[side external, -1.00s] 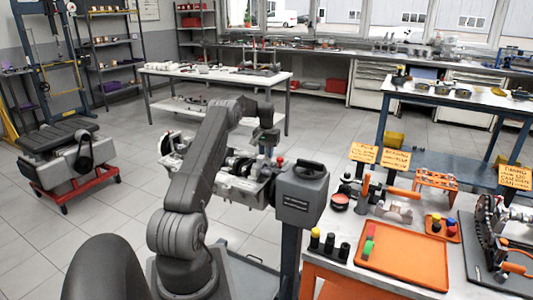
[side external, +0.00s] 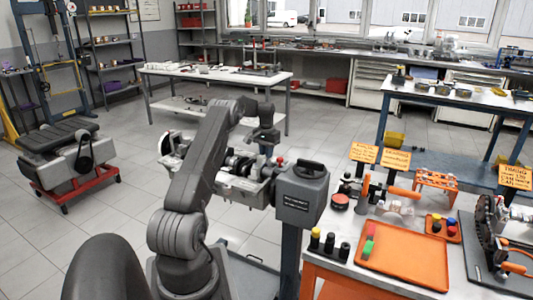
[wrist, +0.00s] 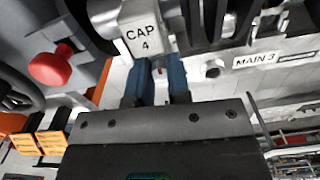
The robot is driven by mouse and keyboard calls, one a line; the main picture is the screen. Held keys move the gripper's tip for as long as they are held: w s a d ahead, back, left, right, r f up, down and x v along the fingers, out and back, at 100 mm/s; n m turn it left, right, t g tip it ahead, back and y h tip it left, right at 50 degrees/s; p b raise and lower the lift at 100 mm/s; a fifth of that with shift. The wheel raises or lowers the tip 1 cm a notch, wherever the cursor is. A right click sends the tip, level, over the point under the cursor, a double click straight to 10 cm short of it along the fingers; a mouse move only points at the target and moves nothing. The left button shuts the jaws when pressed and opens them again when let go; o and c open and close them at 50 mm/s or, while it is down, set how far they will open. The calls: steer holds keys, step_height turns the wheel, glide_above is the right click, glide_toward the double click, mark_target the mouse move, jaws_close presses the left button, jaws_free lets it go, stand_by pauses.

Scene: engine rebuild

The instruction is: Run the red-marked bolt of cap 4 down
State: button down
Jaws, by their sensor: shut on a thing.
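Cap 4 (wrist: 143,42) is a light metal bearing cap with a "CAP 4" label, at the top of the wrist view. My gripper (wrist: 159,76) has its two blue fingers just below the label, closed on a small bolt between them. A small red mark (wrist: 159,71) shows between the fingertips; most of the bolt is hidden by the fingers. In the side view my gripper (side external: 266,150) is over the engine block (side external: 240,188), and the bolt is too small to make out there.
A red knob (wrist: 50,66) is left of my fingers in the wrist view. A "MAIN 3" label (wrist: 256,62) is to the right. The grey box of the engine stand (side external: 303,195) is beside the block. A bench with an orange tray (side external: 402,280) stands at right.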

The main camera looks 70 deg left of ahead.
steer(key=c, duration=1.1)
jaws_free()
steer(key=shift+o, duration=0.2)
step_height(320, 180, up, 14)
